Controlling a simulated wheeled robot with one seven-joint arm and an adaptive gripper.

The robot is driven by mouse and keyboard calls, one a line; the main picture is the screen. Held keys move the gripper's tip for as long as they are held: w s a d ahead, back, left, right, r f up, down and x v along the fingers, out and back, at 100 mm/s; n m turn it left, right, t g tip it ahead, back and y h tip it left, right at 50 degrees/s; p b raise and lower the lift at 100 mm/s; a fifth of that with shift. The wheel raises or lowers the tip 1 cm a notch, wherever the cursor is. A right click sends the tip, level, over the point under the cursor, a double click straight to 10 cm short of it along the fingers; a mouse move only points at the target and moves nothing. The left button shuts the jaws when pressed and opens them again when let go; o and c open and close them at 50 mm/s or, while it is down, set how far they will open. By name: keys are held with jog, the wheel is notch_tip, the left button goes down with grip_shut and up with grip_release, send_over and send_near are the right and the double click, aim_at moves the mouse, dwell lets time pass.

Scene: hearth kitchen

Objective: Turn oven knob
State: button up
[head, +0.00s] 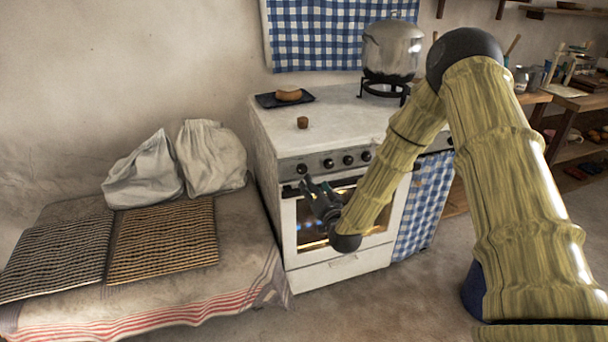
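The white oven (340,272) stands against the wall in the middle of the head view. Several dark round knobs sit in a row on its grey front panel, among them a leftmost knob (302,168), a second knob (328,162) and a third knob (348,159). My gripper (314,184) is in front of the oven door, just below the left knobs. Its dark fingers point up and look spread apart, with nothing seen between them. It appears apart from the knobs, though depth is hard to judge. My gripper and forearm hide part of the glowing oven window.
A metal pot (392,48) stands on a burner at the back of the stovetop. A cloth-covered bench (230,285) with sacks (212,160) is left of the oven.

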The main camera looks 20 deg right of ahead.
aim_at(304, 170)
jog(key=w, duration=1)
jog(key=shift+w+a+p, duration=0.1)
jog(key=shift+a+p, duration=0.1)
jog(key=shift+p, duration=0.15)
jog(key=c, duration=1)
